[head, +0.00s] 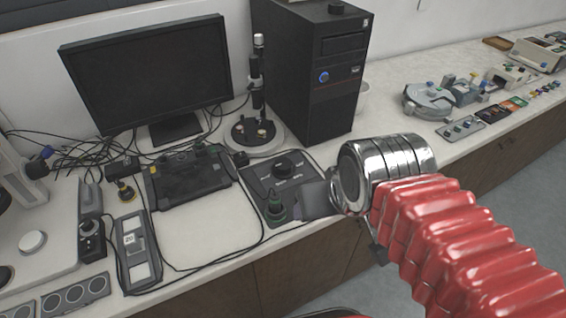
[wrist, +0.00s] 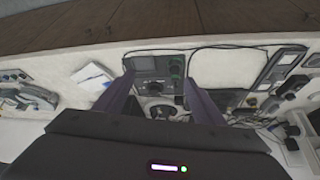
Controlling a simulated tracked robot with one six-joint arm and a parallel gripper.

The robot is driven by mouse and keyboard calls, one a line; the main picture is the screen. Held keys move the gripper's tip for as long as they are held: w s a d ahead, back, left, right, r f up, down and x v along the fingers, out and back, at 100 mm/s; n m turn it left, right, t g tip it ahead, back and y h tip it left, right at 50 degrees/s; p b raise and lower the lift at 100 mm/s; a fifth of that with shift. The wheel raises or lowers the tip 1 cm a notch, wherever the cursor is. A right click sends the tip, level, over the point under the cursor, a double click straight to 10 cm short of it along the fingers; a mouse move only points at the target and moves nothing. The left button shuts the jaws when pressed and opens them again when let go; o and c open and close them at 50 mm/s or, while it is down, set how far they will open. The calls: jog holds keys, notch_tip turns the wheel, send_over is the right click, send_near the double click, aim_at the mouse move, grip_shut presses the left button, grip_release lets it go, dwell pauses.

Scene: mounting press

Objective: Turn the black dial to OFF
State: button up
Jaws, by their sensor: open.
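The black dial (head: 284,166) sits on the top face of a dark grey control box (head: 258,182), with small light markings around it that are too small to read. In the wrist view the dial (wrist: 155,87) shows between the two fingers, apart from both. In the wrist view the fingers (wrist: 160,92) spread to either side of the box. A black knob with a green base (head: 276,207) stands at the box's front corner.
A microscope stand (head: 257,133) stands just behind the box, with a black computer tower (head: 320,85) to its right. A black device (head: 188,178) and cables lie to the left. The bench (head: 215,225) is clear at the front left of the box.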

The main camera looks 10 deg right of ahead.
jog(key=f, duration=0.1)
jog(key=m+g, duration=0.6)
jog(key=m, duration=1.6)
send_over(282, 163)
jog(key=shift+f, duration=1.7)
notch_tip(282, 163, down, 14)
jog(key=shift+r, duration=0.1)
